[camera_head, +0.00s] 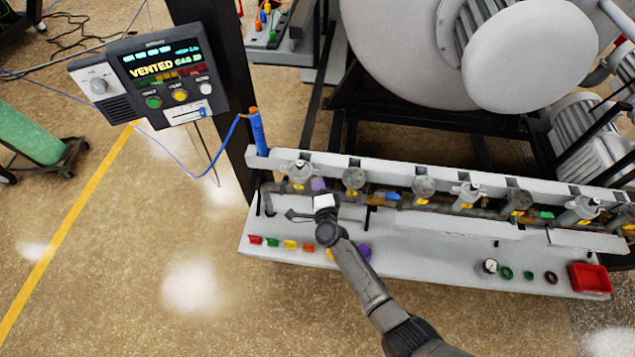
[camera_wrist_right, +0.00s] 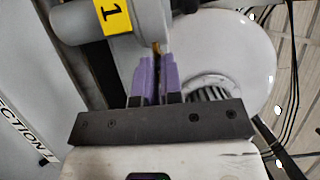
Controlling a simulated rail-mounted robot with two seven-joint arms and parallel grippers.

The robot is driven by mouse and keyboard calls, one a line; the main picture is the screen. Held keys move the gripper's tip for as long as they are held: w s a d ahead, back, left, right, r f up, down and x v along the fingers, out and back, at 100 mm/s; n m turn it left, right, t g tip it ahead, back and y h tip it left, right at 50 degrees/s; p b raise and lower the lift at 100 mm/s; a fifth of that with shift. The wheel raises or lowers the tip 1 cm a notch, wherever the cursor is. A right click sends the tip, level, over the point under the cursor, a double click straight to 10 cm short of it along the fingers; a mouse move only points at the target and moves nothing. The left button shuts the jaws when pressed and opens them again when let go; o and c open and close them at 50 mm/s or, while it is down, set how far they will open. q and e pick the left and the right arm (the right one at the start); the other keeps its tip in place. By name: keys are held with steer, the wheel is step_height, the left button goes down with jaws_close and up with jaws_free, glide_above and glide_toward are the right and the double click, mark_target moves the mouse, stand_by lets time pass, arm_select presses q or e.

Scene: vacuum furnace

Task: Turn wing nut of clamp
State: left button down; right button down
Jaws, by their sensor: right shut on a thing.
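My right gripper (camera_head: 318,185) reaches the left end of the pipe row, at the first grey clamp (camera_head: 299,171) with a yellow tag. In the right wrist view, that clamp (camera_wrist_right: 143,22) fills the top and its tag reads "1". The purple fingers of my right gripper (camera_wrist_right: 158,62) are closed at its underside, around the wing nut. A sliver of brass-coloured metal (camera_wrist_right: 157,47) shows at the fingertips. The fingers hide most of the wing nut, so its angle cannot be told. My left gripper is not in view.
More clamps run right along the pipe, including a grey one (camera_head: 353,179). The white shelf (camera_head: 425,243) holds coloured pieces, several rings and a red tray (camera_head: 589,278). A control panel (camera_head: 150,75) reading "VENTED" stands left. A blue cylinder (camera_head: 257,133) rises at the bench's left end.

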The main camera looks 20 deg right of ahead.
stand_by(0.4)
steer(key=c, duration=1.5)
jaws_free()
steer(key=shift+c, duration=0.2)
steer(key=s+a, duration=0.1)
steer(key=s, duration=1.2)
steer(key=shift+s+a+p, duration=0.35)
steer(key=shift+a+p, duration=0.05)
steer(key=shift+p, duration=0.05)
